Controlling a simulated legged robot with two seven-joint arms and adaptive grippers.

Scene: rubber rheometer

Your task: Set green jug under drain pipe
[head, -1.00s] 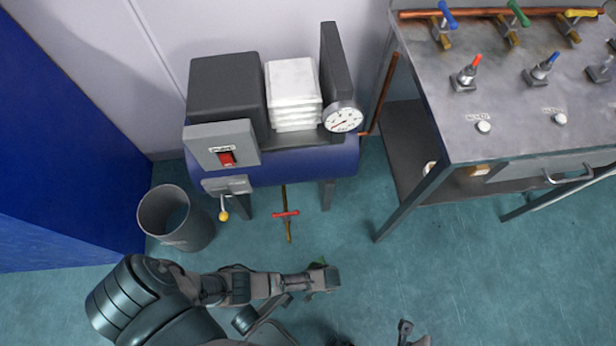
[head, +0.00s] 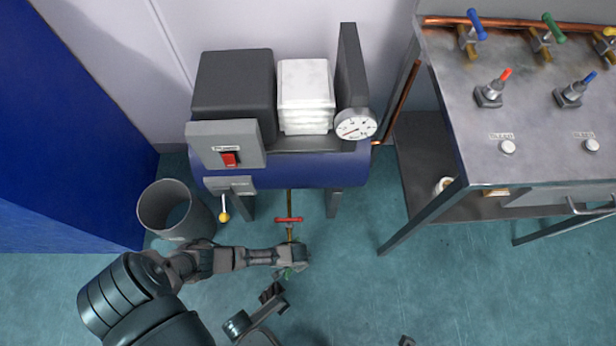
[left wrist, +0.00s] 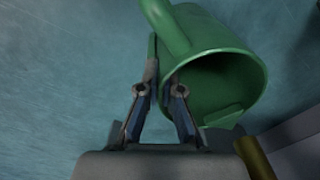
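The green jug shows large in the left wrist view (left wrist: 235,75), its open mouth facing the camera and its handle at upper left. The brass drain pipe (head: 290,202) with a red valve handle (head: 289,220) comes down from the blue tank, just above the gripper in the picture. A dark tip at the bottom edge (head: 407,341) may be my right gripper.
A grey bin (head: 170,213) stands left of the blue tank (head: 300,170), beside a yellow-knobbed lever (head: 224,216). Tank legs flank the pipe. A metal bench (head: 530,130) with valves stands at right. Teal floor (head: 450,290) is clear in front.

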